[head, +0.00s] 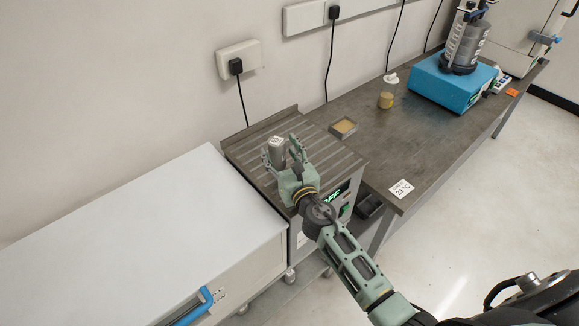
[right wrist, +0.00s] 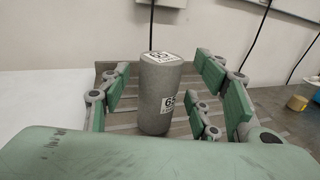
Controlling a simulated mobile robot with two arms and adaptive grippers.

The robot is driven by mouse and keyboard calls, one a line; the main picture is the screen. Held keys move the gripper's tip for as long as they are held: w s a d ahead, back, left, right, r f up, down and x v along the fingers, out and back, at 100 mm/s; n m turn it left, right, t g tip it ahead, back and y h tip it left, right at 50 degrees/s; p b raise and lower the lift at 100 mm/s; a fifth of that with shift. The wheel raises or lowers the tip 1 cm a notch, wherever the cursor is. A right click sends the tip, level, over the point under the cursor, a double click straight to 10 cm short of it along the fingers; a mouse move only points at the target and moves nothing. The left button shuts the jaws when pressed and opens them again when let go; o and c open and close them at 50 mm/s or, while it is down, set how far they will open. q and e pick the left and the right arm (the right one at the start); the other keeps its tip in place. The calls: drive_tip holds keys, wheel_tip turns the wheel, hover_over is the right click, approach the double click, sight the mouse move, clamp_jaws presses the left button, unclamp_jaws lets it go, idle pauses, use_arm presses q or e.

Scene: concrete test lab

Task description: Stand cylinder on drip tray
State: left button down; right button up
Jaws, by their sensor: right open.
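A grey concrete cylinder (head: 277,152) with white labels stands upright on the ribbed metal drip tray (head: 247,148). In the right wrist view the cylinder (right wrist: 160,95) is between the spread fingers of my right gripper (head: 287,158), with gaps visible on both sides. The right gripper (right wrist: 163,97) is open and does not appear to touch it. My left gripper is not in view.
A white chest with a blue handle (head: 120,235) stands left of the tray. A wall is close behind.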

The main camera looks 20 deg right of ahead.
drive_tip(key=s, duration=0.9)
drive_tip(key=shift+s+d+r+b, duration=0.1)
drive_tip(key=shift+s+d+b, duration=0.1)
drive_tip(key=shift+s+b, duration=0.15)
drive_tip(key=shift+w, duration=0.1)
